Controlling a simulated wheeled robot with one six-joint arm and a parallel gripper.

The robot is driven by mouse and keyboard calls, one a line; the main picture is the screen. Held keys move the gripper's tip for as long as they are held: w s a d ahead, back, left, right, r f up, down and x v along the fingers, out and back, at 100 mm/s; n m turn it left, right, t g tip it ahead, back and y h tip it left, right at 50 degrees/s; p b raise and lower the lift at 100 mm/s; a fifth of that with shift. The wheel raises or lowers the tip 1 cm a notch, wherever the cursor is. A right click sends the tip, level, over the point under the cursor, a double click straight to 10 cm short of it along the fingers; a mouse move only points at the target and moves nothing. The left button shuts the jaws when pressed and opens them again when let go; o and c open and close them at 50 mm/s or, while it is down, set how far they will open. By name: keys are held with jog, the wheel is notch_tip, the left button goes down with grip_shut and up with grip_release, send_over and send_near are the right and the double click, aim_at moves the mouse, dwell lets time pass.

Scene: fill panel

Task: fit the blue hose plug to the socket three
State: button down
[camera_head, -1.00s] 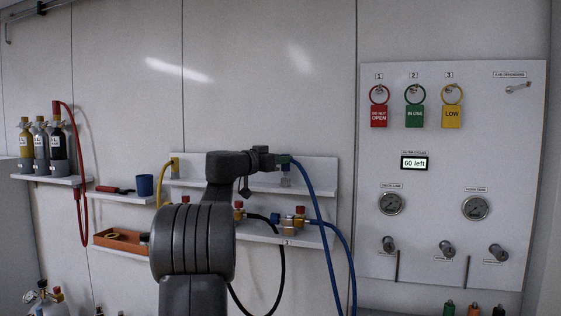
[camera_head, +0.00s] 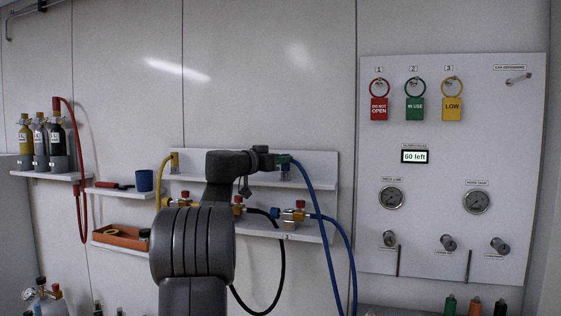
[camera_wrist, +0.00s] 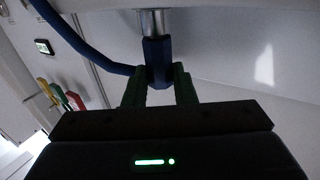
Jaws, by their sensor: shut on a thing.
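My gripper (camera_head: 284,160) is shut on the blue hose plug (camera_wrist: 157,62), which sits between its green fingers in the wrist view. A silver cylinder (camera_wrist: 151,22) stands end to end with the plug; I cannot tell whether it is part of the plug or a separate fitting. In the head view my gripper is at the right part of the upper shelf, with a blue hose (camera_head: 308,187) hanging from it.
A yellow hose plug (camera_head: 174,162) stands at the upper shelf's left end. A black hose (camera_head: 283,265) and another blue hose (camera_head: 347,245) hang from the lower shelf (camera_head: 262,232). A gauge panel (camera_head: 450,180) is at the right. My arm hides part of the shelves.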

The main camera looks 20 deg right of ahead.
jog(key=shift+f, duration=0.15)
jog(key=c, duration=1.1)
grip_release()
jog(key=b+v, duration=0.4)
jog(key=v, duration=1)
jog(key=shift+d, duration=0.1)
